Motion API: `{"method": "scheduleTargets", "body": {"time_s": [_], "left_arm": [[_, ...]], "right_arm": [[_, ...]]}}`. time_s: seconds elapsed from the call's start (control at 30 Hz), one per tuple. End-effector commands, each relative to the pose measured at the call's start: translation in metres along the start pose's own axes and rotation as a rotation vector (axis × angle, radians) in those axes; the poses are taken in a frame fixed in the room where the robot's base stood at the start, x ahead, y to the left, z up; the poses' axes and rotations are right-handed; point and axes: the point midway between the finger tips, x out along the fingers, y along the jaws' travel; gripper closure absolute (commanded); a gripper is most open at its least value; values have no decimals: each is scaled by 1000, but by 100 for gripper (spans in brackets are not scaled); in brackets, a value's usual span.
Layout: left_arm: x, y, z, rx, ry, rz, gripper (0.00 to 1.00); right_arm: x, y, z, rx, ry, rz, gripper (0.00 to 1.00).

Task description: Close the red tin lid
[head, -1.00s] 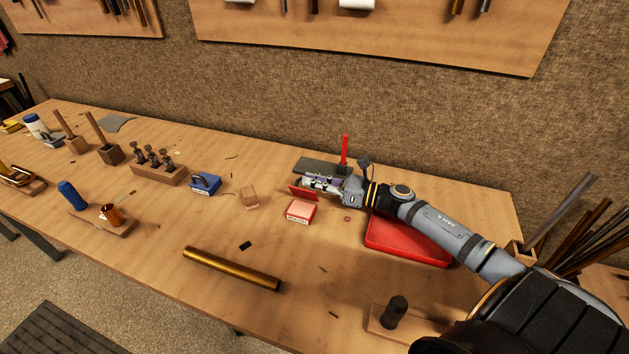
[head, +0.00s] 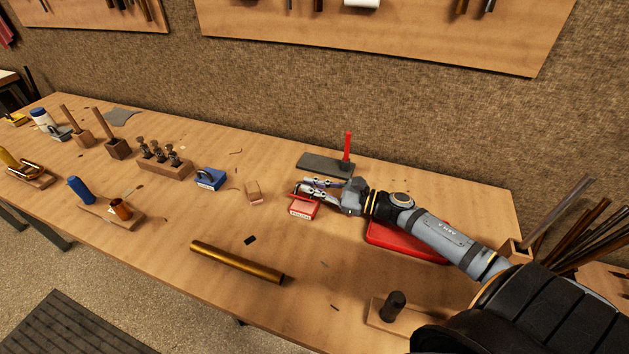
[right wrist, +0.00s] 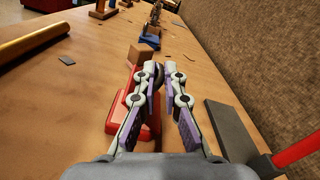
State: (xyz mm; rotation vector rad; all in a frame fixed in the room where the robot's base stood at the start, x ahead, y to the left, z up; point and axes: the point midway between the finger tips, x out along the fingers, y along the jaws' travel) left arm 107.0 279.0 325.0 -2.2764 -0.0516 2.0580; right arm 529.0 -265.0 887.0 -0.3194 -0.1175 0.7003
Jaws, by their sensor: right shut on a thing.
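In the right wrist view the fingers (right wrist: 150,72) nearly meet, with red parts of the tin (right wrist: 118,115) under and beside the left finger; the exact contact is hidden. My left gripper is not in view.
A red tray (head: 395,240) lies under my right forearm. A dark slab (head: 322,164) and a red upright handle (head: 348,147) are behind the gripper. A brass tube (head: 237,262) lies in front.

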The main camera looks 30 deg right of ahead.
Motion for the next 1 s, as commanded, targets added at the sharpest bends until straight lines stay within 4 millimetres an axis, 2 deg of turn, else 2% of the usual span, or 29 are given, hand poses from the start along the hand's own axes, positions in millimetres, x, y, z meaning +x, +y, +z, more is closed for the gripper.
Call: {"method": "scheduleTargets", "body": {"time_s": [0.3, 0.73, 0.77, 0.83, 1.0], "left_arm": [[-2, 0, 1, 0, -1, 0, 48], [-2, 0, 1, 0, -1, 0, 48], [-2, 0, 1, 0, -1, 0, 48], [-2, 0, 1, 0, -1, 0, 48], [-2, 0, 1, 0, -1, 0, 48]], "right_arm": [[0, 6, -1, -92, 2, -1, 100], [0, 7, -1, -103, 2, -1, 100], [0, 7, -1, -103, 2, -1, 90], [0, 7, -1, -102, 2, -1, 81], [0, 7, -1, -103, 1, -1, 81]]}}
